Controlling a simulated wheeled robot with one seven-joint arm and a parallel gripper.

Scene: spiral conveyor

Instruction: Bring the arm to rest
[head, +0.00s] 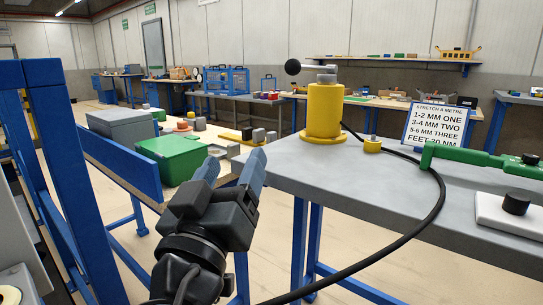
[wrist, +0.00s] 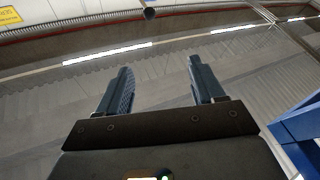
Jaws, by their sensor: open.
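My gripper (head: 232,170) is raised in the lower middle of the head view, with its two blue-grey fingers apart and nothing between them. It stands in front of the gap between the left bench and the grey table. In the wrist view my gripper (wrist: 160,90) is open and empty, pointing up toward the ceiling and upper wall. My black wrist and forearm show below the fingers in the head view.
A grey table (head: 390,205) on the right bears a yellow post (head: 324,108), a green tool (head: 480,158) and a sign (head: 438,125). A black cable (head: 440,190) loops over its edge. A green box (head: 172,158) and blue frame (head: 65,150) stand left.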

